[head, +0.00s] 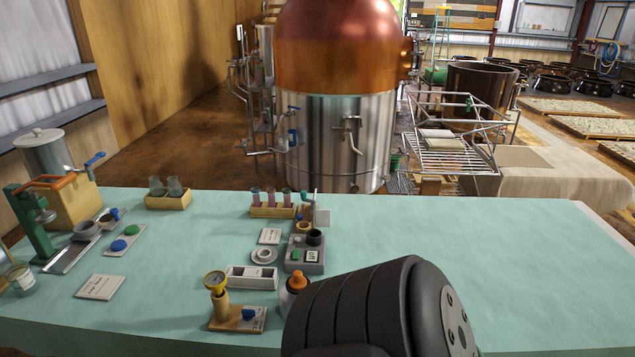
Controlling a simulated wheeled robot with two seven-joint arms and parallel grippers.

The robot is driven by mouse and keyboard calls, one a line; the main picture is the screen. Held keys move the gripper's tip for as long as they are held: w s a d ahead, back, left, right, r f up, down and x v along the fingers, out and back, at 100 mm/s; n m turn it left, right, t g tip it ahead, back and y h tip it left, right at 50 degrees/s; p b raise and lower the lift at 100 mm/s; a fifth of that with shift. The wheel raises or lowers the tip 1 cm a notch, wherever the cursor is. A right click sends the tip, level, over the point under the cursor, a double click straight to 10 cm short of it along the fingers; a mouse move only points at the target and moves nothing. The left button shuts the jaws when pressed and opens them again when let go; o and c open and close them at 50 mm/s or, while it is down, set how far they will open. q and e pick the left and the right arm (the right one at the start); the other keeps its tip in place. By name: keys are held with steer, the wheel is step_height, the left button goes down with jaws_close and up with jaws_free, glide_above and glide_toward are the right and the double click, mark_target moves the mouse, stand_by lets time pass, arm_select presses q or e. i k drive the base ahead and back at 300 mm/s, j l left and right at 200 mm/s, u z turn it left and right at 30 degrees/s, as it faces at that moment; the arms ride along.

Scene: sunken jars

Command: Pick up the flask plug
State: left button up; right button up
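An orange plug (297,280) sits on top of a grey-white flask (287,300) near the front middle of the table. It looks like the flask plug, seated in the flask's neck. Most of the flask's right and lower side is hidden behind a large black link of my arm, which fills the bottom middle of the head view. Neither of my grippers shows in this view, so I cannot see where they are relative to the plug.
A gauge on a wooden stand (218,290) is just left of the flask. A white tray (251,278), a grey device (305,254) and a vial rack (272,211) lie behind. A green press (33,226) stands far left. The green table (480,250) is clear on the right.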

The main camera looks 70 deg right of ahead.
mark_target(296, 283)
steer(key=z, duration=2.05)
